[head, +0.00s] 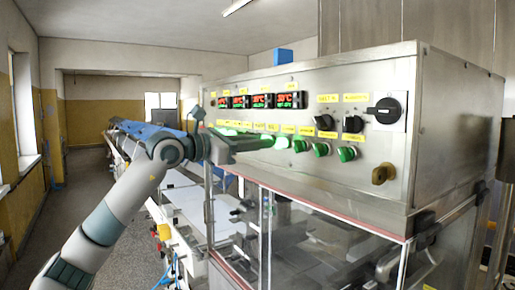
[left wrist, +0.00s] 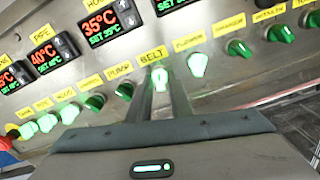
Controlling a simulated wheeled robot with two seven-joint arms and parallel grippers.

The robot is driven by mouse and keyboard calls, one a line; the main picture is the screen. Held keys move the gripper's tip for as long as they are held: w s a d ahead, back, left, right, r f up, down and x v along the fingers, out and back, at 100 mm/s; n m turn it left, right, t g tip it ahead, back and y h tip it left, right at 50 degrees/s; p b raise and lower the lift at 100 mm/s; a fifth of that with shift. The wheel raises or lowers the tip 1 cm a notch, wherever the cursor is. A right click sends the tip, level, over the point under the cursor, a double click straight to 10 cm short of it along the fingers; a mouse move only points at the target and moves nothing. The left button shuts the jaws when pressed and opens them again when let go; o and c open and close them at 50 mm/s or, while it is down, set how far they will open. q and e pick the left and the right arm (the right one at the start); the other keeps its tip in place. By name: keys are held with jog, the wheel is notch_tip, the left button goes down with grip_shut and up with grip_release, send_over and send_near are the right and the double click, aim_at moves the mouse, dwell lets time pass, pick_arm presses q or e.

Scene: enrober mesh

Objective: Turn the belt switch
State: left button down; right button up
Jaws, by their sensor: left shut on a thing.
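The belt switch (left wrist: 160,77) is a small green knob, lit bright, under the yellow label "BELT" in the left wrist view. My left gripper (left wrist: 162,84) has one finger on each side of this knob and is shut on it. In the head view my left gripper (head: 262,144) reaches the panel from the left, at a lit green knob (head: 267,140) in the lower row. The fingers partly hide the knob, so its exact turn is hard to read. My right gripper is not in view.
The pump knob (left wrist: 125,90) is unlit. Temperature displays (head: 262,101) sit above. A black rotary switch (head: 384,110) and brass padlock (head: 383,173) are farther right. Clear guards (head: 310,240) stand below.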

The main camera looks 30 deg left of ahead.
pick_arm(q)
jog(key=n+b, duration=0.3)
jog(key=n, duration=0.5)
jog(key=shift+n, duration=0.3)
dwell(0.3)
jog(key=c, duration=1.8)
grip_release()
jog(key=shift+c, duration=0.2)
jog(key=shift+s, duration=0.1)
